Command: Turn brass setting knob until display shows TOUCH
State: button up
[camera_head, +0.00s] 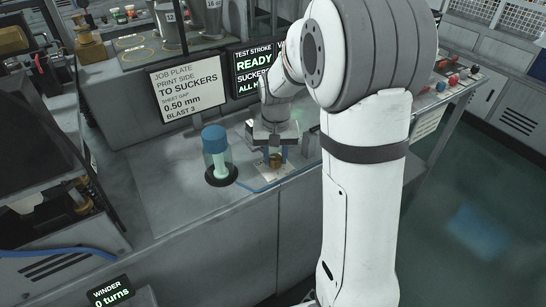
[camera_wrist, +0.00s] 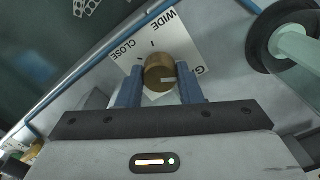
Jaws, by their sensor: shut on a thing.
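The brass setting knob (camera_wrist: 158,70) stands between the two blue fingers of my gripper (camera_wrist: 159,86) in the wrist view. The fingers are shut on its sides. A pale mark on the knob points to the right in that view. The white dial plate (camera_wrist: 184,42) around it reads CLOSE and WIDE; another word is partly hidden. In the head view my gripper (camera_head: 276,154) points down over the knob (camera_head: 275,160) at the bench's front edge. A screen (camera_head: 254,66) reads TEST STROKE READY, partly hidden by my arm. I see no TOUCH reading.
A winder display (camera_head: 110,293) at lower left reads 0 turns. Bench surface (camera_head: 165,185) left of the cylinder is clear.

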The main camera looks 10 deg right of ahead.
aim_at(276, 158)
jog(key=shift+s+m, duration=0.1)
jog(key=shift+m, duration=0.9)
jog(key=shift+f, duration=0.1)
jog(key=o, duration=1)
jog(key=shift+r, duration=0.4)
notch_tip(276, 158, up, 7)
jog(key=shift+f+b, duration=0.1)
jog(key=shift+b, duration=0.3)
jog(key=shift+r, duration=0.2)
